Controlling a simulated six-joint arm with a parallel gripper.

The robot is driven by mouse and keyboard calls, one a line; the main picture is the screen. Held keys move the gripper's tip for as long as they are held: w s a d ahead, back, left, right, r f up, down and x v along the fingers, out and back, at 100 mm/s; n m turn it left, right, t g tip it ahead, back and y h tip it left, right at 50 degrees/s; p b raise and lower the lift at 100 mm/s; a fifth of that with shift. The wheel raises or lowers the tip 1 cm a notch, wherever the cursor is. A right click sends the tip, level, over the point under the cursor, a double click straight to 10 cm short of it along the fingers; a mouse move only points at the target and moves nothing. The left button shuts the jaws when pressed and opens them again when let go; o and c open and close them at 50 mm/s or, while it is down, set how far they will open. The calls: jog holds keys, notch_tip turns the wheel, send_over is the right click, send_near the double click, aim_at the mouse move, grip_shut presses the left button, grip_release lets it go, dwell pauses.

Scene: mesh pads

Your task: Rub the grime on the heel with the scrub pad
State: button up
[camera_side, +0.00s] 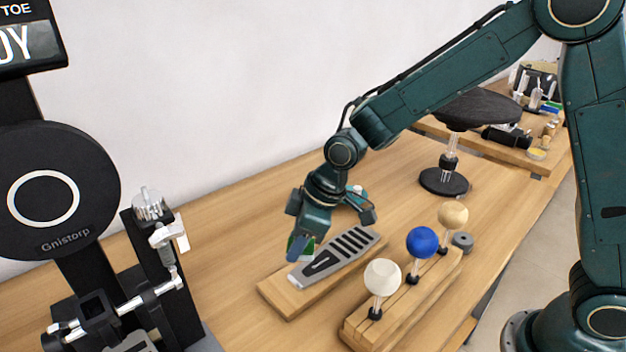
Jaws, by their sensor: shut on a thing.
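A grey metal pedal (361,242) with black ribbed slots lies on a wooden board (286,301). Its narrow lower-left end, which looks like the heel, has a dark inset (320,263). I cannot make out grime apart from this dark area. My gripper (300,246) points down at this end and is shut on the scrub pad (291,242). Only a small green part of the pad shows beside the blue-grey fingertip. The pad is at or just above the heel's left edge; I cannot tell whether they touch.
A wooden rack with white (382,276), blue (421,242) and tan (453,215) balls on stems stands in front to the right. A black machine (52,190) stands at left. A round black stool-like stand (444,181) is behind right. A teal item is partly hidden behind my gripper.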

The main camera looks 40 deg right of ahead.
jog(key=shift+r, duration=0.9)
jog(key=shift+w, duration=0.1)
